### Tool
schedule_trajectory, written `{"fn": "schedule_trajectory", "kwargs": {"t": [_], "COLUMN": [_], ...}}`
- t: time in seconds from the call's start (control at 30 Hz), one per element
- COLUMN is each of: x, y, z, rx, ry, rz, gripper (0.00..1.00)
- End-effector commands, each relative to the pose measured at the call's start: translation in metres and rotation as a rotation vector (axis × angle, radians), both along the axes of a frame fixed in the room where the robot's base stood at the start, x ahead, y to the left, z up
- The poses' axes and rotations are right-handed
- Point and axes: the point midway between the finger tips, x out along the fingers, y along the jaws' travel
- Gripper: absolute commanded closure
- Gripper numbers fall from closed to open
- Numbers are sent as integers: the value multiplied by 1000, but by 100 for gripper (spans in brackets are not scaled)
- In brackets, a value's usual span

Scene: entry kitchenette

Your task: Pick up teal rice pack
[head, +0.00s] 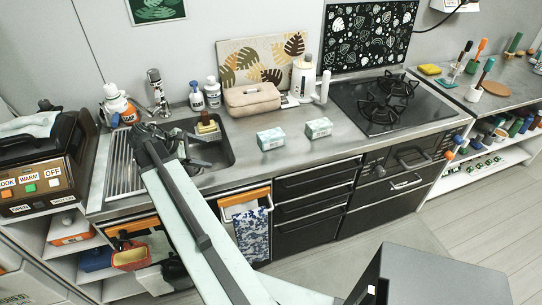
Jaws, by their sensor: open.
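Two small pale teal-and-white packs lie on the steel counter, right of the sink. The left pack (270,139) is nearer the sink, and the right pack (319,128) is nearer the stove. Both look like the teal rice pack, and I cannot tell them apart by their labels. My gripper (203,146) is open over the sink, left of both packs and apart from them. My pale arm reaches up to it from the bottom and hides part of the sink and the cabinet front.
A beige case (252,100) stands behind the packs, with bottles (212,93) to its left. A black stove (390,105) is at right. The counter around the packs is clear.

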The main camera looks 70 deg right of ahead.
Motion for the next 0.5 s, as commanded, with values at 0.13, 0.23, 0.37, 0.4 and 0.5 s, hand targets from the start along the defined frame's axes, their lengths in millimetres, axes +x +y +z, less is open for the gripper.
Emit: {"fn": "schedule_trajectory", "kwargs": {"t": [0.13, 0.23, 0.37, 0.4, 0.5], "x": [-106, -147, -167, -168, -170], "y": [-111, -140, -152, -153, -155], "z": [-12, -1, 8, 9, 8], "rx": [-35, -21, -8, -7, -7], "ry": [359, 505, 577, 583, 584], "rz": [18, 24, 26, 26, 27], "gripper": [22, 22, 22, 22, 22]}}
